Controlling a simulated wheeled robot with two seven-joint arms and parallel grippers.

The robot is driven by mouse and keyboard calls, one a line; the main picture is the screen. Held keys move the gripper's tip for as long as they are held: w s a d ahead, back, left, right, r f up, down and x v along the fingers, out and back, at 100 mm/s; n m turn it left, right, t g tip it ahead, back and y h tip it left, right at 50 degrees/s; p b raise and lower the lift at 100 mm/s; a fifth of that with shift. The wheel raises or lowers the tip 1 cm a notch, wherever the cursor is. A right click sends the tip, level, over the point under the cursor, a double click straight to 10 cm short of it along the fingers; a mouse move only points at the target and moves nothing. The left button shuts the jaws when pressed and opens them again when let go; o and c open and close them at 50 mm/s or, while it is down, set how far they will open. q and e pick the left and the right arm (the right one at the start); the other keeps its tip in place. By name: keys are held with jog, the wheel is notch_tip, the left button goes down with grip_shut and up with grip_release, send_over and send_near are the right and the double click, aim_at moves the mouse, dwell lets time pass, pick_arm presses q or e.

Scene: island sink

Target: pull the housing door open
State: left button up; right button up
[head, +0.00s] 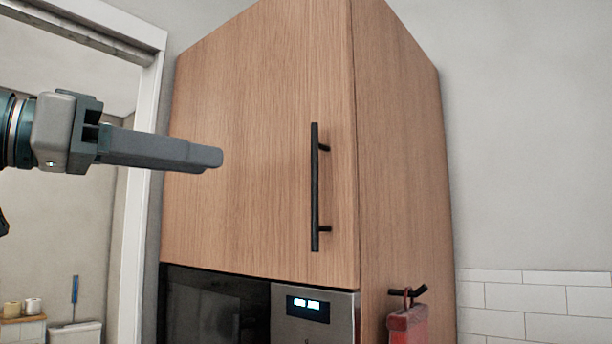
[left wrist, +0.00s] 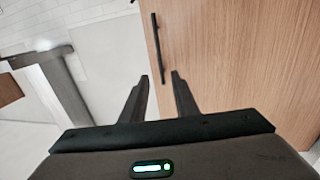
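The housing door (head: 250,90) is the wood-grain upper front of a tall cabinet and looks closed. Its black vertical bar handle (head: 315,190) is near the right edge. My left gripper (head: 215,158) is seen side-on in the head view, to the left of the handle and apart from it. In the left wrist view, the two fingers of my left gripper (left wrist: 160,78) are apart with nothing held. The handle (left wrist: 157,45) appears there beyond the fingertips, its lower end lining up with the gap.
Below the door are a dark oven front (head: 215,308) and a lit display (head: 308,308). A red cloth-like item (head: 408,325) hangs from a hook on the cabinet's right side. A white door frame (head: 143,180) stands left. The space in front of the handle looks clear.

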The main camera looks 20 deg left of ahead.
aim_at(312, 177)
pick_arm(q)
jog(key=shift+d, duration=0.1)
